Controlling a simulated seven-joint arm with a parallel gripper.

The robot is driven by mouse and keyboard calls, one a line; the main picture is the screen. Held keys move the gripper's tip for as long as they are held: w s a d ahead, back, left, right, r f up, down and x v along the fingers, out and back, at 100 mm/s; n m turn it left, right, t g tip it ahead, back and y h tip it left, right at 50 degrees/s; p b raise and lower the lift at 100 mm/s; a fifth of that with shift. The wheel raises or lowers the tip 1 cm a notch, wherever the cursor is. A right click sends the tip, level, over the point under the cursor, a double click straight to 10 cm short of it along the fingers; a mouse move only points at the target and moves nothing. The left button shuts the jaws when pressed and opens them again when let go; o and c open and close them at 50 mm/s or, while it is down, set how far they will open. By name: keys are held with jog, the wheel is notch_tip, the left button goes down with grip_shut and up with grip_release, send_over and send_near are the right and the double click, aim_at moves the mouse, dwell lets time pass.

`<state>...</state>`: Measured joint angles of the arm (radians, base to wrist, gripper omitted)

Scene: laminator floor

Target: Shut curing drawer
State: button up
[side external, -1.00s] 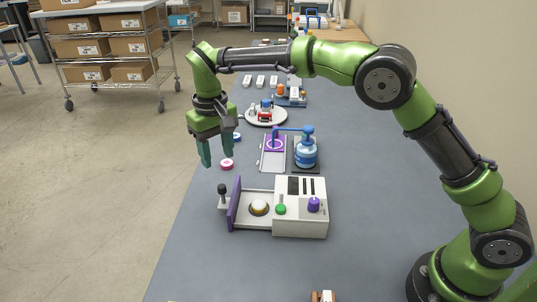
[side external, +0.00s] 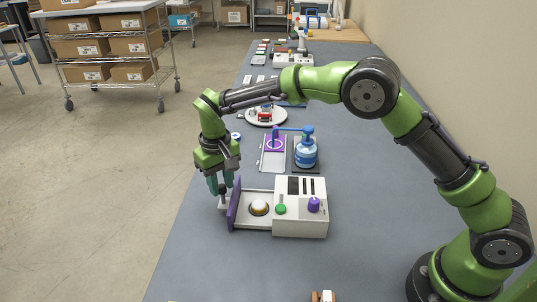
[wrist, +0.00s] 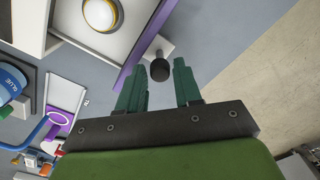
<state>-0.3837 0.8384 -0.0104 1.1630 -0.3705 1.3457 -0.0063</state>
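The curing drawer (side external: 233,204) is pulled out to the left of its white machine (side external: 313,226). It has a purple front plate, and a white dome with an orange ring (side external: 258,207) sits in it. A post with a black knob (wrist: 160,69) stands on the front's outer side; in the side external view my fingers largely hide it. My gripper (side external: 221,190) is at the post, pointing down. In the wrist view my gripper's green fingers (wrist: 158,78) are apart, with the knob showing in the gap between their tips. I cannot tell whether they touch it.
The table's left edge lies close to my gripper.

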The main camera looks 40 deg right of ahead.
grip_shut()
jog(key=s+d, duration=0.7)
dwell(0.3)
jog(key=shift+d, duration=0.1)
jog(key=shift+o, duration=1.9)
grip_release()
jog(key=shift+r, duration=0.15)
notch_tip(320, 180, up, 17)
